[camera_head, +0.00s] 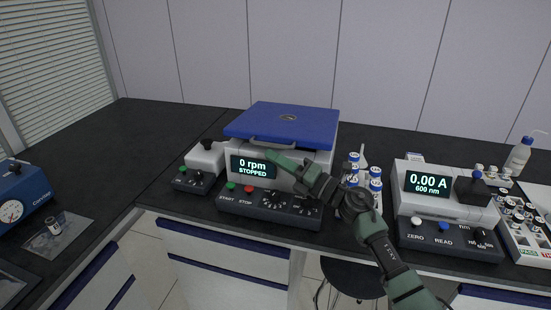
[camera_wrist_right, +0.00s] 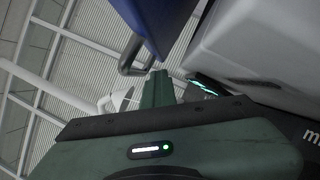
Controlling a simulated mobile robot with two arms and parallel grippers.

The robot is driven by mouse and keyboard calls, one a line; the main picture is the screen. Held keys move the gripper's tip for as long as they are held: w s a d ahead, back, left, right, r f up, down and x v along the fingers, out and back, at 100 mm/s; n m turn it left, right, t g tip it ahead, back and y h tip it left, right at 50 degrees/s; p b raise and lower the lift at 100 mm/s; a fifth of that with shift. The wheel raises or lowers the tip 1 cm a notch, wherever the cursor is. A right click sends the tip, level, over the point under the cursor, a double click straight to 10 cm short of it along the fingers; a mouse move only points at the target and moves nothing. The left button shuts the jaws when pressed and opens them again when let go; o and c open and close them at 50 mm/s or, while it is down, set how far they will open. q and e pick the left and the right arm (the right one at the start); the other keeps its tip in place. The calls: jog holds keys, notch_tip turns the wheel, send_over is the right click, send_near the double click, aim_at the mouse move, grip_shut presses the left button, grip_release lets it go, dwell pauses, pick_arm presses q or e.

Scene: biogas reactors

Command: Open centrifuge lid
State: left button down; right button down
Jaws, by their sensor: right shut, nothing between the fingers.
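The centrifuge (camera_head: 312,168) stands on the dark bench, its display reading 0 rpm, STOPPED. My right gripper (camera_head: 272,157) is at the front of the centrifuge, just below the lid's front edge, and partly covers the display area. In the right wrist view the shut, empty fingers (camera_wrist_right: 157,85) are close to the grey metal handle (camera_wrist_right: 133,58) on the edge of the blue lid (camera_wrist_right: 158,22). I cannot tell whether they touch it. My left gripper is not in view.
A spectrophotometer (camera_head: 445,210) stands to the right, with blue-capped vials (camera_head: 375,186) between it and the centrifuge. A small grey device (camera_head: 204,160) sits close on the left. A blue device (camera_head: 22,199) stands at far left. A stool (camera_head: 352,278) is below the bench.

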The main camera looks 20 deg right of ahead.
dwell(0.5)
jog(key=c, duration=1.8)
grip_release()
jog(key=shift+o, duration=0.2)
jog(key=b+v, duration=0.1)
jog(key=v, duration=0.8)
jog(key=shift+s+r, duration=0.1)
